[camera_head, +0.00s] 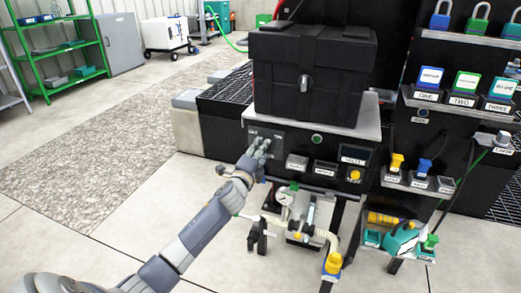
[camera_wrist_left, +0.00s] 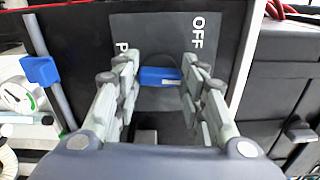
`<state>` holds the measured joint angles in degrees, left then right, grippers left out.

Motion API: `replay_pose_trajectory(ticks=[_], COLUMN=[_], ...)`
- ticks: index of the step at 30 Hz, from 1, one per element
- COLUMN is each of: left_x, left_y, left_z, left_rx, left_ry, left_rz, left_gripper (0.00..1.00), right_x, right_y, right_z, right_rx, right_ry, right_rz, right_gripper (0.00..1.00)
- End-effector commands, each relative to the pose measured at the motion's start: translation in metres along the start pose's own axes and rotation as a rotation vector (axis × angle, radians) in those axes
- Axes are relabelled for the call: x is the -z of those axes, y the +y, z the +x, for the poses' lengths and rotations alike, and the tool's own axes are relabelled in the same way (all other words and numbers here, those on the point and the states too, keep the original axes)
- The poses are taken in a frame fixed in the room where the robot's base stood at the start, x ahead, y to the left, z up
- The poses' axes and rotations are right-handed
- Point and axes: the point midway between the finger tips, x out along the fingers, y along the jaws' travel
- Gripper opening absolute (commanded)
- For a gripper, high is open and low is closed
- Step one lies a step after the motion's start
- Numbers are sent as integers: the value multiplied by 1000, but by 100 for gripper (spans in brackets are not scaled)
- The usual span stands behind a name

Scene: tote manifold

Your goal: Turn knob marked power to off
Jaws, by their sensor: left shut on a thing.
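The blue knob (camera_wrist_left: 160,76) sits on a dark grey plate (camera_wrist_left: 150,32) in the left wrist view. White lettering on the plate reads OFF, and a second word starting with P is partly hidden by a finger. My left gripper (camera_wrist_left: 158,82) is shut on the knob, one set of fingers on each side. In the head view my left gripper (camera_head: 260,150) reaches the plate on the front of the black panel (camera_head: 300,142), at its left end, and hides the knob. Small white labels show above the fingers. My right gripper is not in view.
A black case (camera_head: 312,75) stands on the bench above the panel. A gauge (camera_head: 285,198) and hoses sit below.

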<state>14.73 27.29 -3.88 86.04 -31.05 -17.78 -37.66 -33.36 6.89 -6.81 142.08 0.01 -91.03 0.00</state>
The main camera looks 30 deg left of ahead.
Motion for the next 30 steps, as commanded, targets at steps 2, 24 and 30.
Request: replay_pose_trajectory(ticks=[2, 24, 30], left_x=[0, 0, 0], left_y=[-1, 1, 2], left_z=[0, 0, 0], left_rx=[-1, -2, -2], left_ry=[-2, -3, -4], left_rz=[-75, -722, -823], left_gripper=[14, 14, 14], right_x=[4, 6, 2], right_y=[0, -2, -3], right_z=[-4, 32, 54], right_rx=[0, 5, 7], right_ry=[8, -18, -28], right_rz=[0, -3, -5], right_gripper=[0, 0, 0])
